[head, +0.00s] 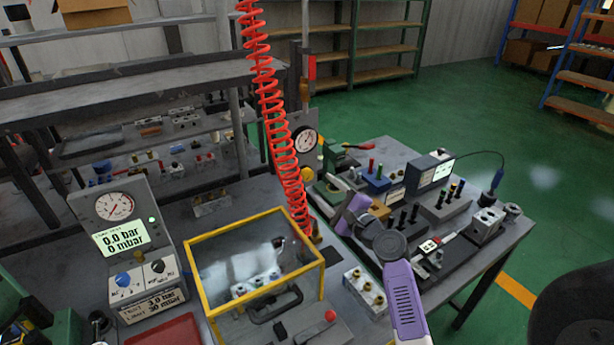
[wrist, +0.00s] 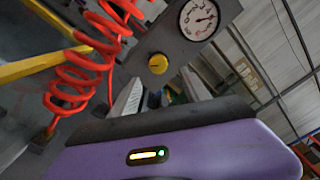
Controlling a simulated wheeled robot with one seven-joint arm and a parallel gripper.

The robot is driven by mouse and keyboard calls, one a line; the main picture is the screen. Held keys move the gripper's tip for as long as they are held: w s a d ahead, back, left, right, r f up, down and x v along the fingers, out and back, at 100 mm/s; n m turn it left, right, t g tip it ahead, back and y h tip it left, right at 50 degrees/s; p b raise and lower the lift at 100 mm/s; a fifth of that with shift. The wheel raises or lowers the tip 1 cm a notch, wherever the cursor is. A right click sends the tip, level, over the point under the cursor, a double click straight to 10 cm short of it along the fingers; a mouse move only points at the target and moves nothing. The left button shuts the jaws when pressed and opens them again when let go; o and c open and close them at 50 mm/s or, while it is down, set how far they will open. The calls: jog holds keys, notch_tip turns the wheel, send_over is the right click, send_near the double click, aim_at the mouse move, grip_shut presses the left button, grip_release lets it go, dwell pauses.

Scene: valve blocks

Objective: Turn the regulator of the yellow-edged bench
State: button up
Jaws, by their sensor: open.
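The regulator appears as a round yellow knob (head: 308,174) on a grey upright panel below a dial gauge (head: 305,140). In the wrist view the knob (wrist: 158,63) is large and unobstructed, with the gauge (wrist: 199,19) up and to its right. My gripper (wrist: 162,88) is open and empty, its two pale fingers pointing toward the panel. The knob lies beyond the fingertips, apparently not touched; the exact gap cannot be told. In the head view my purple wrist is to the right of the knob. A yellow-edged clear case (head: 255,262) stands on the bench to the left.
A red coiled hose (head: 275,110) hangs left of the panel and is close in the wrist view (wrist: 85,75). A tester with a gauge and display (head: 122,235) stands at left. The right bench (head: 500,240) holds several blocks and instruments.

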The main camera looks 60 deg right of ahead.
aim_at(309, 177)
jog(key=shift+p+x, duration=0.55)
jog(key=shift+x, duration=3.35)
jog(key=shift+a, duration=0.15)
grip_shut()
